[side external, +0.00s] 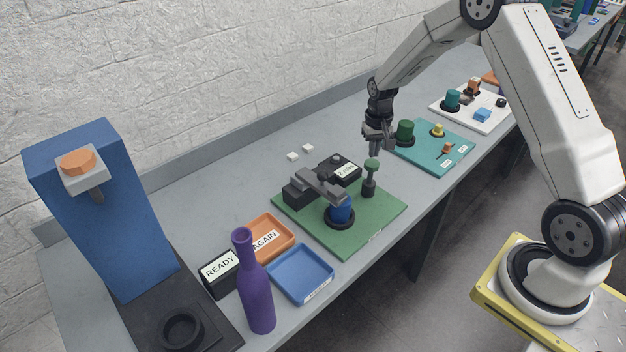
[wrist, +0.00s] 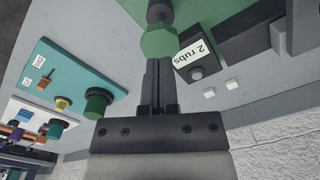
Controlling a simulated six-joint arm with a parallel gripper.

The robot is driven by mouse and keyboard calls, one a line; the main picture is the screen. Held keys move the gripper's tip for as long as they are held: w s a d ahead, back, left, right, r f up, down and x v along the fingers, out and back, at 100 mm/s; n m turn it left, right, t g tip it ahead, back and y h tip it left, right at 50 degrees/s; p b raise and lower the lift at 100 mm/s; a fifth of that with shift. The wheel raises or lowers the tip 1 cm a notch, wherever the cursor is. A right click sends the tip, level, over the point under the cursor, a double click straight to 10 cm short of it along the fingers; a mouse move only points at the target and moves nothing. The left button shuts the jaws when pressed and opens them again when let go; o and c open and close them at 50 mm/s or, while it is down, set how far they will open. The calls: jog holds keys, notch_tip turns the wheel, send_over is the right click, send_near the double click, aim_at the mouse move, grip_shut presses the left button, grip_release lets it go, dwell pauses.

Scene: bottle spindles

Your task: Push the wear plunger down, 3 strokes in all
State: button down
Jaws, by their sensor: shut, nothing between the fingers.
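The plunger (side external: 370,180) stands upright on the green board (side external: 382,218), a dark stem and base with a green cap on top. In the wrist view its green octagonal cap (wrist: 159,41) lies just beyond my fingertips. My gripper (side external: 374,150) is shut and empty, pointing down right above the cap; I cannot tell whether it touches. The fingers also show together in the wrist view (wrist: 158,62). A black box labelled "2 rubs" (side external: 338,169) with a round knob sits on the board behind. A blue cylinder (side external: 341,207) stands in a black ring under a grey arm.
A purple bottle (side external: 256,290), a READY sign (side external: 219,272), an orange AGAIN tray (side external: 287,229) and a blue tray (side external: 319,288) stand front left. A blue press (side external: 128,250) is at far left. Teal (side external: 455,158) and white boards (side external: 440,108) lie further right.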

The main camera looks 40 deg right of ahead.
aim_at(372, 163)
jog(key=shift+f, duration=3.15)
dwell(0.4)
jog(key=shift+r, duration=0.25)
dwell(0.4)
jog(key=shift+r, duration=2.9)
jog(key=shift+r, duration=2.5)
